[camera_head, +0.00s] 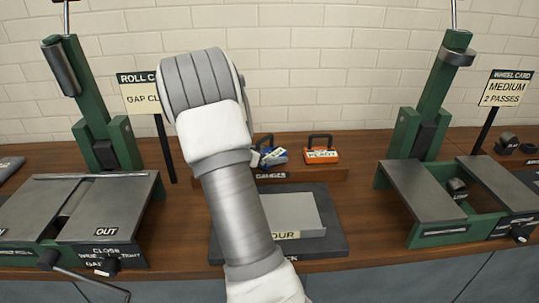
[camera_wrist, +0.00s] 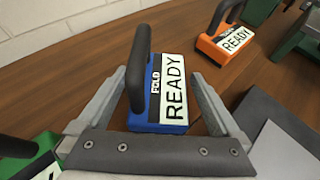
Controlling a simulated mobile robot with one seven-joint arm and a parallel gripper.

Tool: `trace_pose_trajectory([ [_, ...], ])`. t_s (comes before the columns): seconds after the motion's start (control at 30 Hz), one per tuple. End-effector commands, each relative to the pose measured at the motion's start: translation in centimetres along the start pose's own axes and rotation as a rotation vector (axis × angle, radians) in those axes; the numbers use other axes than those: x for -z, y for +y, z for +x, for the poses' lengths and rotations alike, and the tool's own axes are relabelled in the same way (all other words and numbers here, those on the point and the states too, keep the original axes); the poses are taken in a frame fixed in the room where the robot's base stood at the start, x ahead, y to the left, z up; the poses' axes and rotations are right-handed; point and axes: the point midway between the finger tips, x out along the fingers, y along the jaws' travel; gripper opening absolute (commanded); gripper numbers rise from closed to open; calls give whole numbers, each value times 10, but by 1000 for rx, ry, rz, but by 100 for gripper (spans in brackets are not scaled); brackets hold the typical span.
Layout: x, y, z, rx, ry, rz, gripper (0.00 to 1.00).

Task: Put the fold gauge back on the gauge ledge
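The fold gauge is a blue block (camera_wrist: 157,95) with a dark handle and a white label reading FOLD READY. In the wrist view it sits between the two fingers of my gripper (camera_wrist: 158,82), with gaps on both sides, so the gripper is open around it. In the head view the blue gauge (camera_head: 272,157) shows just right of my arm, at the left part of the wooden gauge ledge (camera_head: 310,175), turned relative to the orange gauge. I cannot tell whether its underside fully rests on the ledge. My arm hides part of the ledge.
An orange gauge (camera_head: 321,156) stands right of the blue one; a green gauge (camera_wrist: 30,158) shows at the wrist view's left edge. A dark mat with a grey plate (camera_head: 295,215) lies in front. Green machines stand left (camera_head: 105,215) and right (camera_head: 420,190).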

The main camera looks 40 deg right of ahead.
Motion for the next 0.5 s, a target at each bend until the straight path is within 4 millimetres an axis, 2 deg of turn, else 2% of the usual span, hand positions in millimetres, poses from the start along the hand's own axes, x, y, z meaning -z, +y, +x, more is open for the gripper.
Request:
trace_pose_trajectory([
  [0.23, -6, 0, -3, 0, 0, 1, 100],
  [0.37, -5, 2, -26, -5, 0, 0, 100],
  [0.5, -6, 1, -58, -5, -1, 0, 100],
])
